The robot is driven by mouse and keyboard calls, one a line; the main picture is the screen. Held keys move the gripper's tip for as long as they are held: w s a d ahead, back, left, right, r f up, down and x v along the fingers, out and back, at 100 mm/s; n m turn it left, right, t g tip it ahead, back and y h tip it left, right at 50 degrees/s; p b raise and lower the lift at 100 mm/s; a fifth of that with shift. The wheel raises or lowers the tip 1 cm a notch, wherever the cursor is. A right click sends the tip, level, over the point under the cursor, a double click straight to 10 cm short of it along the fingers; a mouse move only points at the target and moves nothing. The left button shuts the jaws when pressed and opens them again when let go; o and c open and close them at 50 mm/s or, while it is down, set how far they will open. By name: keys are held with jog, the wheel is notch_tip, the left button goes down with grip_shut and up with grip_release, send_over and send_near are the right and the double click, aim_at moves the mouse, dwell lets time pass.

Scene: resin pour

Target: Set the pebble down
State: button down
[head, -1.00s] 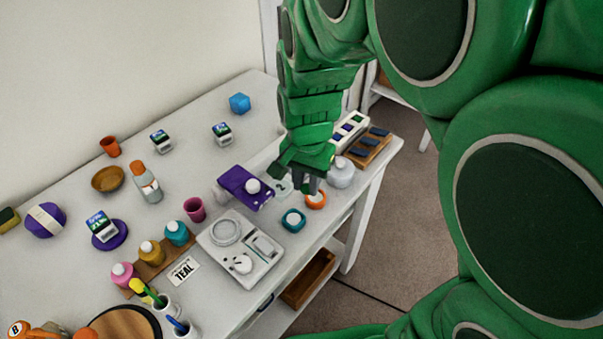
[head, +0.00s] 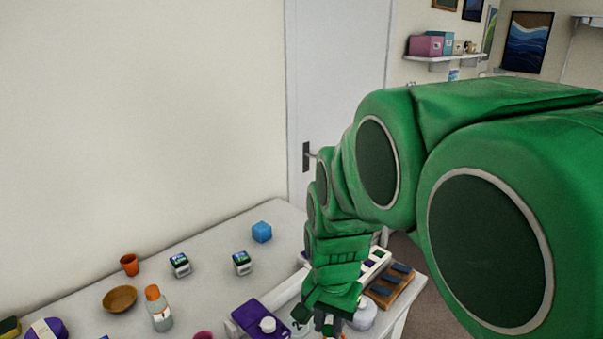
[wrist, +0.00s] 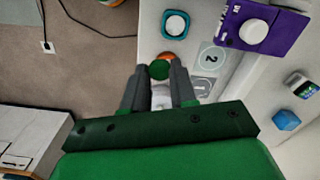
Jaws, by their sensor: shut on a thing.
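My gripper (wrist: 158,75) is shut on a small green rounded piece, the pebble (wrist: 159,70), held between its fingertips in the wrist view. An orange-rimmed round thing (wrist: 166,57) shows just beyond the pebble; I cannot tell the gap between them. In the head view my gripper (head: 328,323) hangs low over the right end of the table, at the bottom edge of the picture. The pebble cannot be made out there.
A white jar (head: 364,314) and a wooden rack (head: 396,286) stand right of my gripper. A blue block (head: 261,232) sits farther back.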

jog(key=w+d+f+n, duration=0.1)
jog(key=w+n, duration=0.2)
jog(key=w, duration=1.3)
jog(key=w+d+f+n, duration=0.1)
jog(key=w+d+f, duration=0.1)
jog(key=w+d, duration=0.2)
jog(key=w+d+f+n, duration=0.1)
jog(key=w+d+f, duration=0.2)
jog(key=w, duration=0.8)
jog(key=shift+d+f, duration=0.15)
jog(key=shift+d, duration=0.65)
jog(key=shift+a, duration=0.1)
jog(key=s+a+r+n, duration=0.1)
jog(key=s+a+n, duration=0.2)
jog(key=a, duration=0.7)
jog(key=s+a+r+n, duration=0.1)
jog(key=s+a+n, duration=0.25)
jog(key=a, duration=0.65)
jog(key=s+a+n, duration=0.6)
jog(key=s+a, duration=0.9)
jog(key=a, duration=0.3)
jog(key=shift+s+d+f, duration=0.1)
jog(key=shift+d+f, duration=0.05)
jog(key=shift+f, duration=4.25)
jog(key=shift+f, duration=0.1)
